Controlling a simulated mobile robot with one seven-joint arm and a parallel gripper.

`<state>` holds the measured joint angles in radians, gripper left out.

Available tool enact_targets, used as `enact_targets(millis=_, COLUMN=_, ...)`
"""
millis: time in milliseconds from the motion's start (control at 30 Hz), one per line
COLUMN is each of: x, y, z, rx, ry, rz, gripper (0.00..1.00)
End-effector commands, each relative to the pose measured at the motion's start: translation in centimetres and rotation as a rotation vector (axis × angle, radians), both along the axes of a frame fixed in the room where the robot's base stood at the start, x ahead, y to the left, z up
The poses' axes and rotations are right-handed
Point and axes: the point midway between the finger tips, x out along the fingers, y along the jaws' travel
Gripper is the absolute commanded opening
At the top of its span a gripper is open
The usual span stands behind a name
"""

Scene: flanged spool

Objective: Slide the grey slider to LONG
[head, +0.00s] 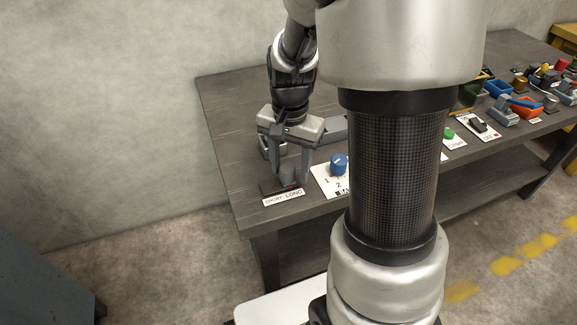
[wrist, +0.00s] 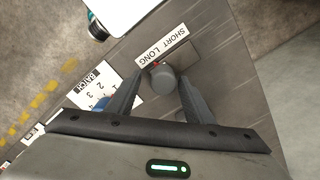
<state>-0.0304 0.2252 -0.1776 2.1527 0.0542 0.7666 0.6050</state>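The grey slider (head: 287,174) is a rounded grey knob on a dark plate at the front left corner of the table. In the wrist view the slider (wrist: 161,79) stands toward the LONG end of its plate (wrist: 181,57), with a small red mark beside it. The white SHORT LONG label (head: 283,198) runs along the plate's front edge; it also shows in the wrist view (wrist: 162,45). My gripper (head: 291,178) is low over the plate, one finger on each side of the slider. The fingers are apart, and I cannot tell whether either touches the slider.
A blue knob (head: 338,164) on a white numbered BATCH panel (wrist: 104,87) is close by on the right. A green button (head: 447,133) and a black switch (head: 478,125) sit farther along. Bare table (head: 230,120) lies to the left.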

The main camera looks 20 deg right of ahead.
Motion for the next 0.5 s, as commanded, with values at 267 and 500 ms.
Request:
enact_targets(millis=267, x=0.1, y=0.1, z=1.0, rx=0.001, ry=-0.002, rz=0.001, gripper=0.47)
enact_targets(millis=500, x=0.1, y=0.1, z=6.1, rx=0.001, ry=-0.005, rz=0.002, gripper=0.47)
